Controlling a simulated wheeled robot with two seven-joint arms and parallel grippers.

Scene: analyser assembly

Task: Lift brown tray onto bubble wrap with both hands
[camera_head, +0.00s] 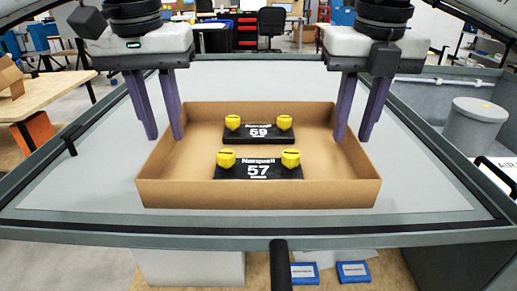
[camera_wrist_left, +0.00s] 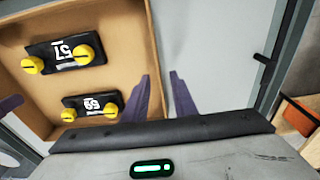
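The brown tray (camera_head: 258,194) is an open, low-walled box on a pale grey surface (camera_head: 420,190) in the head view. It also shows in the left wrist view (camera_wrist_left: 120,30). My left gripper (camera_head: 164,138) is open at the tray's left wall; in the left wrist view its fingertips (camera_wrist_left: 159,74) appear on either side of that wall's edge. My right gripper (camera_head: 354,140) is open at the right wall, one finger toward the inside and one toward the outside. Neither is visibly closed on the wall. I cannot clearly make out bubble wrap.
Two black blocks with yellow knobs lie in the tray, marked 59 (camera_head: 259,132) and 57 (camera_head: 258,171). A dark raised rim (camera_head: 150,230) borders the pale surface. A grey cylinder (camera_head: 475,125) stands at right, a wooden table (camera_head: 40,95) at left. Pale surface is clear around the tray.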

